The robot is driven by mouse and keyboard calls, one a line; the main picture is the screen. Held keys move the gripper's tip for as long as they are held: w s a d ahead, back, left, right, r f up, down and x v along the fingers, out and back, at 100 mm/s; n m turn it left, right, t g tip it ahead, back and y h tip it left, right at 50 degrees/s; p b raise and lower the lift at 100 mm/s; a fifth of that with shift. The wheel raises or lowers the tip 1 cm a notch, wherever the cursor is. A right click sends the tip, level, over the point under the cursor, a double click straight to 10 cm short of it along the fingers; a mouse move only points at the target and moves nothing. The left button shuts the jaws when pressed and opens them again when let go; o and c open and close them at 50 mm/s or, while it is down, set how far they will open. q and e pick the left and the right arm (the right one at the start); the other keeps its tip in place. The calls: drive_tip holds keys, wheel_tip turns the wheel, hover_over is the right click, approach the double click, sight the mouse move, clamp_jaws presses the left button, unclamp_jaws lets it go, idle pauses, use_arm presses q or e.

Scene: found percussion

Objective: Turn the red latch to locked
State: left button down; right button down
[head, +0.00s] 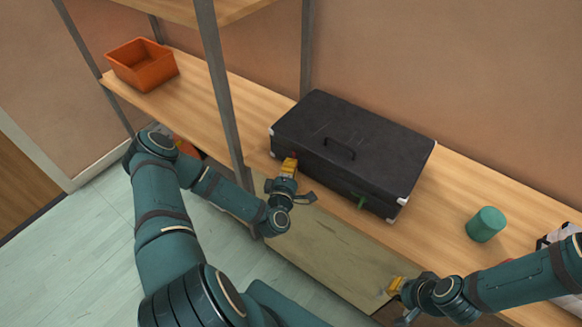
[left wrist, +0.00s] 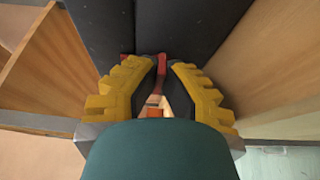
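A black case (head: 345,150) with pale metal corners lies on the wooden shelf, its handle on top. The red latch (head: 294,155) is on its front face toward the left, mostly hidden by my left gripper (head: 290,166). In the left wrist view, the yellow fingers of my left gripper (left wrist: 162,66) are on either side of the red latch (left wrist: 161,74), close against it, and look shut on it. A green latch (head: 361,203) sticks out from the right part of the case front. My right gripper (head: 394,286) is low at the right, away from the case; its opening is unclear.
An orange bin (head: 142,65) stands on the left of the shelf (head: 205,95). A green cylinder (head: 486,224) stands right of the case. A grey shelf post (head: 221,85) rises close to the left of my left gripper. A patterned object (head: 560,236) is at the right edge.

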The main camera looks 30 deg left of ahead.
idle(0.4)
use_arm(q)
drive_tip(key=c, duration=1.1)
unclamp_jaws()
drive_tip(key=v, duration=1.2)
